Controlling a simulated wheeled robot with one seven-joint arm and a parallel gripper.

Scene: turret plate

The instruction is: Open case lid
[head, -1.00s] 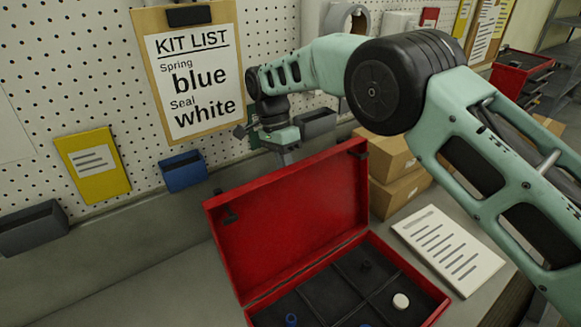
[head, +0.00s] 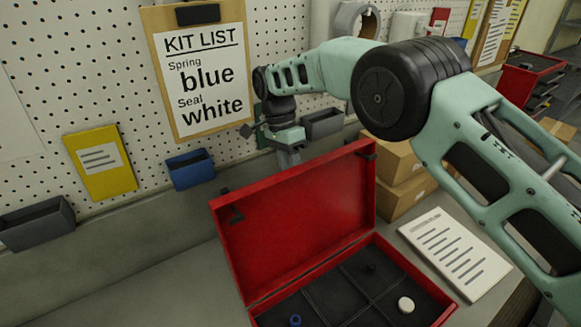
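The red case stands on the bench with its lid (head: 296,222) raised and leaning back, open. Its dark divided inside (head: 345,290) shows a white round piece (head: 406,304), a blue piece (head: 295,321) and a small dark piece (head: 371,268) in compartments. The front of the case is cut off by the frame's bottom edge. My gripper (head: 289,160) is behind and above the lid's top edge, near the pegboard. The lid hides its lower end, so I cannot see whether its fingers are apart or whether it touches the lid.
A clipboard kit list (head: 199,68) reads spring blue, seal white. A yellow booklet (head: 100,166), a blue bin (head: 190,168) and grey bins are on the pegboard. Cardboard boxes (head: 402,190) and a printed sheet (head: 455,252) lie right of the case. Bench left of the case is clear.

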